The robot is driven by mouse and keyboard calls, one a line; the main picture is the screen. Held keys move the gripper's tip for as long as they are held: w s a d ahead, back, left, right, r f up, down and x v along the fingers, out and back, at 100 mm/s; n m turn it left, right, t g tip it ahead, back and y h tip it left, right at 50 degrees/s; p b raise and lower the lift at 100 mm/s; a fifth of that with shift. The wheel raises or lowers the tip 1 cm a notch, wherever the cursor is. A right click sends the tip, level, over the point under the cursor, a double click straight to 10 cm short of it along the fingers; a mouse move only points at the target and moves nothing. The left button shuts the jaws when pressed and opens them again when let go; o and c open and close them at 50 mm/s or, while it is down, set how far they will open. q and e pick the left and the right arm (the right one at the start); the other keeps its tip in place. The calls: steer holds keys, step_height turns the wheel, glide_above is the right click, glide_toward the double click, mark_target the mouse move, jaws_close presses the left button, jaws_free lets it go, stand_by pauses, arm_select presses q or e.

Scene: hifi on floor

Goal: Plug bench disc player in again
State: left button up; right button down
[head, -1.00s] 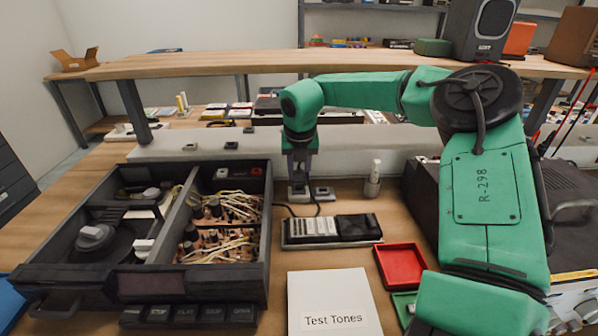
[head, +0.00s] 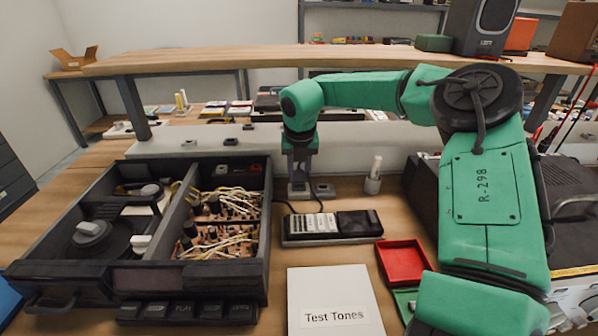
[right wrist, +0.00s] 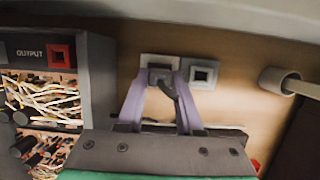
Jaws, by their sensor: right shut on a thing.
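The disc player (head: 150,278) stands open on the bench at the left, its disc mechanism and wiring exposed. Its OUTPUT label and red socket (right wrist: 61,51) show at the left of the right wrist view. My right gripper (head: 300,178) points down at the back of the bench, beyond the player's right side. In the right wrist view its purple fingers (right wrist: 160,85) are shut on a dark plug (right wrist: 161,77) with a black cord. The plug is at the left socket plate (right wrist: 149,60); I cannot tell how deep it sits. A second socket (right wrist: 203,74) is beside it, empty. My left gripper is out of view.
A grey remote-like unit (head: 360,224) lies in front of my right gripper. A white "Test Tones" sheet (head: 330,285), a red tray (head: 402,263) and a small cup (head: 372,186) are nearby. A raised wooden shelf (head: 230,62) spans the back. A dark box stands under my right arm.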

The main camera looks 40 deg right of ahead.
steer(key=shift+f+b, duration=0.35)
steer(key=shift+b, duration=0.45)
stand_by(3.0)
steer(key=shift+c, duration=2.4)
jaws_free()
steer(key=w+d+p+v, duration=0.1)
steer(key=p+v, duration=0.4)
steer(key=v, duration=1.4)
steer(key=shift+r, duration=0.45)
steer(key=shift+w, duration=0.1)
